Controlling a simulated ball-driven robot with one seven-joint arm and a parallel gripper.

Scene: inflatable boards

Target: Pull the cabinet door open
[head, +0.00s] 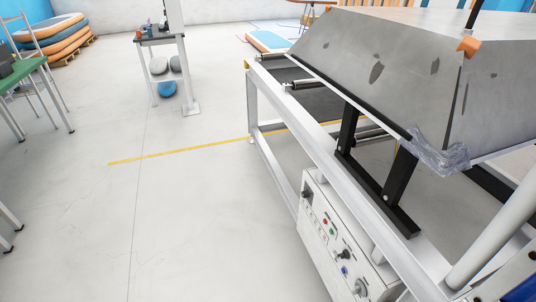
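No cabinet and no cabinet door can be made out in the head view. My gripper is not in the frame. The closest box-like thing is a white control box (335,245) with knobs and coloured buttons, mounted low on the near side of a machine. I cannot tell whether it has a door.
A large machine with a white frame (290,115) and a grey metal hood (375,65) fills the right side. A green-topped table (22,72) stands at the left edge. A small workbench (160,40) and stacked inflatable boards (55,38) are farther back. The left-centre floor is clear.

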